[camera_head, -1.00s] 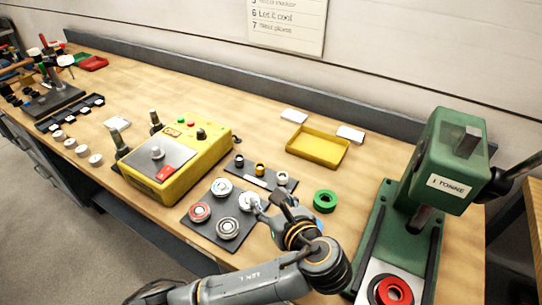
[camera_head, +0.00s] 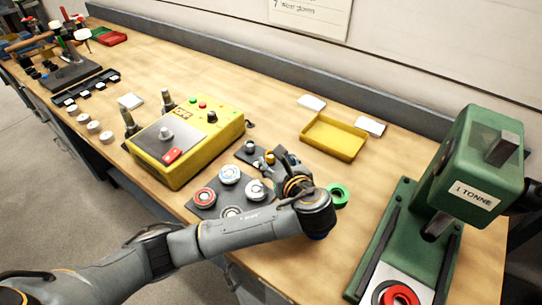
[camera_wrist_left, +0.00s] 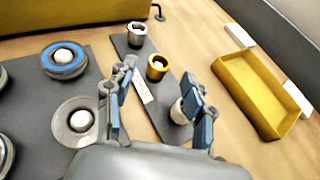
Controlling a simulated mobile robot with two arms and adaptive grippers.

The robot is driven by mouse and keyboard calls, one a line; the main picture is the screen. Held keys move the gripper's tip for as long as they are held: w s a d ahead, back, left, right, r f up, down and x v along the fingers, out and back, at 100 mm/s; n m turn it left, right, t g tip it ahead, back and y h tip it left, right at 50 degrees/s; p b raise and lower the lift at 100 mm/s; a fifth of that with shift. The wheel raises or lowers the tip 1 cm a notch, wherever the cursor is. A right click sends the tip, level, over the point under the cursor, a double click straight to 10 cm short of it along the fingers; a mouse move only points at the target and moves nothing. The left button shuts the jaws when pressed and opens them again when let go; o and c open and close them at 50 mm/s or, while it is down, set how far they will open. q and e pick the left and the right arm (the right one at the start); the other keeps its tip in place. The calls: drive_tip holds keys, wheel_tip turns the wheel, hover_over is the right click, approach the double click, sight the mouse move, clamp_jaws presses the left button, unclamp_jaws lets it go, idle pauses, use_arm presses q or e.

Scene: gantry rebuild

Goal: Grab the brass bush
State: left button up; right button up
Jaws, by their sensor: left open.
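The brass bush (camera_wrist_left: 157,67) stands upright on a small dark strip mat (camera_wrist_left: 122,44), between a steel-coloured bush (camera_wrist_left: 137,35) and a whitish bush (camera_wrist_left: 179,111). In the head view the brass bush (camera_head: 270,157) shows just beyond my left gripper (camera_head: 268,170). In the left wrist view my left gripper (camera_wrist_left: 156,95) is open, with its fingers apart and nothing held between them. The brass bush lies ahead of the fingertips, between their lines. The whitish bush is partly hidden behind the right finger. My right gripper is not seen.
Bearings lie on a dark mat (camera_head: 208,212) beside the strip. A yellow heater box (camera_head: 205,150) stands left, a yellow tray (camera_head: 333,137) behind, a green ring (camera_head: 338,195) right. A green press (camera_head: 480,160) stands further right.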

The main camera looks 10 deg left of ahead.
sight(272, 157)
use_arm(q)
drive_tip(key=x, duration=0.4)
drive_tip(key=shift+w+a+f, duration=0.1)
drive_tip(key=shift+w, duration=0.15)
drive_tip(key=shift+s, duration=0.1)
drive_tip(key=shift+c, duration=0.6)
clamp_jaws()
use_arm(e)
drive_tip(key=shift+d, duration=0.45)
